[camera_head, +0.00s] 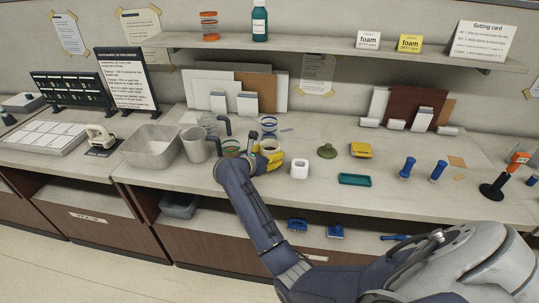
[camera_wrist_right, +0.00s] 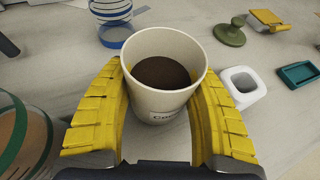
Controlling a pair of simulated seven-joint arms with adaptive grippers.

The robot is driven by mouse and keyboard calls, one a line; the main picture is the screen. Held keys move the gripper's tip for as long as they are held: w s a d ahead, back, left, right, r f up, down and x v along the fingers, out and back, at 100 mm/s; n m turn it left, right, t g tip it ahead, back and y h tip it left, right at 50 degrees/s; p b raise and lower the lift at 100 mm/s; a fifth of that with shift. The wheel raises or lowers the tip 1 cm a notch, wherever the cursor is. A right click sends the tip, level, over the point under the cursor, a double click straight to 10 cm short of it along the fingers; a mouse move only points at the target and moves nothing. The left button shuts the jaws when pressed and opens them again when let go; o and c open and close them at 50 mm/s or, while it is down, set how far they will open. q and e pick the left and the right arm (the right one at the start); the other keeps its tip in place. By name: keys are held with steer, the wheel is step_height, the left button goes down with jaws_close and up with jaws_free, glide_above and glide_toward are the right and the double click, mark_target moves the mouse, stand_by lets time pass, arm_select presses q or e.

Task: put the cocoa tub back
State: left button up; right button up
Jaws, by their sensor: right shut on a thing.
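The cocoa tub (camera_wrist_right: 164,101) is a white round tub with dark brown powder inside and a partly hidden label on its front. In the right wrist view it stands upright between the yellow fingers of my right gripper (camera_wrist_right: 162,115), which is shut on it. In the head view my right gripper (camera_head: 265,160) holds the tub (camera_head: 270,147) at the counter, among jars. I cannot tell whether the tub's base touches the counter. My left gripper is not in view.
A blue-banded jar (camera_head: 268,125) stands behind the tub. A white square container (camera_head: 299,169), green tamper-like piece (camera_head: 327,151) and teal tray (camera_head: 355,180) lie to the right. A shelf (camera_head: 330,45) runs above.

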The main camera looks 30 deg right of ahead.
steer(key=o, duration=1.3)
steer(key=shift+f, duration=0.1)
steer(key=shift+r, duration=0.2)
steer(key=shift+v, duration=3.7)
